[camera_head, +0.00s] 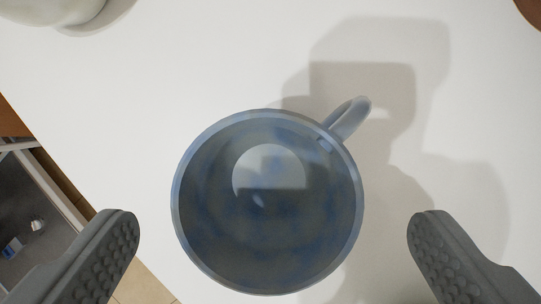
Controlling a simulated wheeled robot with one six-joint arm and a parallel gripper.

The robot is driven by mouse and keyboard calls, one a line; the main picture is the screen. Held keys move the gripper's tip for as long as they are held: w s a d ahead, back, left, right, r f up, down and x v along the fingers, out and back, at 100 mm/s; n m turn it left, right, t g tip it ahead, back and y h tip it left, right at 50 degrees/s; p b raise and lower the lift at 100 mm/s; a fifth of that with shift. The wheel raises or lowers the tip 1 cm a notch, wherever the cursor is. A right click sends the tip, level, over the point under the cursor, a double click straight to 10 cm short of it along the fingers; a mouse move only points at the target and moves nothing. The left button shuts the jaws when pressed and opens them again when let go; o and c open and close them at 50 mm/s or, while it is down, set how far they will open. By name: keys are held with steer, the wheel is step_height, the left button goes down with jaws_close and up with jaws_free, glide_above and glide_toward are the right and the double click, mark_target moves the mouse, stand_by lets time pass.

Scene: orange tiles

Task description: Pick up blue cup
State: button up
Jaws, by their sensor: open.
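The blue cup (268,202) stands upright on a white table in the camera_head view, seen from above. Its round mouth faces me and its inside looks empty, with a bright reflection at the bottom. Its handle (349,118) points to the upper right. My gripper (272,226) is open, with one dark grey textured finger to the left of the cup and one to the right. There is a gap between each finger and the cup, so neither appears to touch it.
The white table (150,110) is clear around the cup, apart from shadows at the right. A pale rounded object (50,10) is cut off at the top left. A brown thing (532,10) shows at the top right corner. The table edge runs diagonally at the lower left, with tiled floor beyond.

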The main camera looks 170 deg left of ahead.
steer(key=shift+x, duration=2.65)
steer(key=shift+s+a, duration=0.15)
steer(key=shift+a, duration=0.05)
steer(key=c, duration=1.1)
steer(key=shift+r, duration=0.15)
step_height(320, 180, up, 9)
steer(key=s+a, duration=0.4)
steer(key=a, duration=0.1)
glide_toward(269, 150)
steer(key=shift+m, duration=0.4)
steer(key=a+f, duration=0.1)
steer(key=s+a+f, duration=0.1)
steer(key=a+f, duration=0.3)
steer(key=shift+s+a, duration=0.1)
steer(key=shift+s, duration=0.2)
